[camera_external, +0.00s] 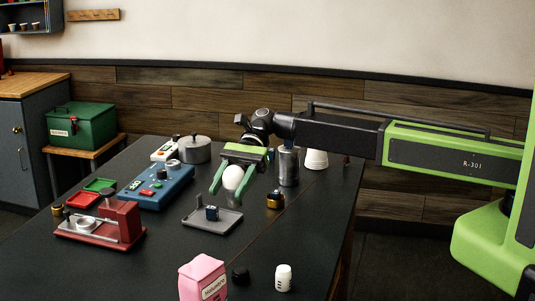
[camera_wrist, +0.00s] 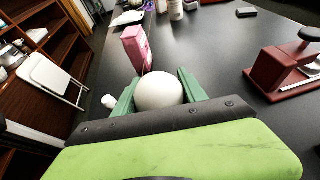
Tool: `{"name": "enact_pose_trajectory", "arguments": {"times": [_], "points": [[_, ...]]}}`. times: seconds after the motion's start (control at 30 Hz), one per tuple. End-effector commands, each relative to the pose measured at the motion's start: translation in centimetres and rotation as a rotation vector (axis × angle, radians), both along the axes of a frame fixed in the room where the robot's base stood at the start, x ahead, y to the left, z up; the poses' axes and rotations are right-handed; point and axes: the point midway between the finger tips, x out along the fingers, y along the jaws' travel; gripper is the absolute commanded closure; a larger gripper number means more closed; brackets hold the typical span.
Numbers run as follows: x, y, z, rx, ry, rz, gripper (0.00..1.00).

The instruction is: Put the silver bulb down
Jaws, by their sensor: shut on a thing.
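My gripper (camera_external: 228,188) is shut on a pale, whitish round bulb (camera_external: 233,177), the only bulb I can make out. It holds the bulb above the black table (camera_external: 190,265). In the wrist view the bulb (camera_wrist: 158,91) sits between the two green fingers of my gripper (camera_wrist: 157,88), and its lower part is hidden by the gripper. A grey tray (camera_external: 228,224) with a small dark blue part (camera_external: 212,213) on it lies below the bulb in the external view. A clear gap shows between the bulb and the tray.
A pink carton (camera_external: 203,280), a black knob (camera_external: 240,276) and a white shaker (camera_external: 283,278) stand at the front. A red press (camera_external: 105,225) and a blue device (camera_external: 156,187) are left. A grey canister (camera_external: 288,166) stands behind right. Table between tray and carton is clear.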

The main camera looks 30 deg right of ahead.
Motion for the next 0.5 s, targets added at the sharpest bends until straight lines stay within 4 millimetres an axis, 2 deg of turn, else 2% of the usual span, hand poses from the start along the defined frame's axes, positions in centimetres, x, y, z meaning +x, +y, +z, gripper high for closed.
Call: {"name": "enact_pose_trajectory", "arguments": {"times": [0.13, 0.3, 0.5], "points": [[-0.9, 2.0, -2.0, 0.001, -0.001, 0.002, 0.95], [-2.8, 6.1, -5.0, 0.0, 0.0, 0.002, 0.95], [-4.5, 9.7, -7.0, 0.0, 0.0, 0.001, 0.95]]}}
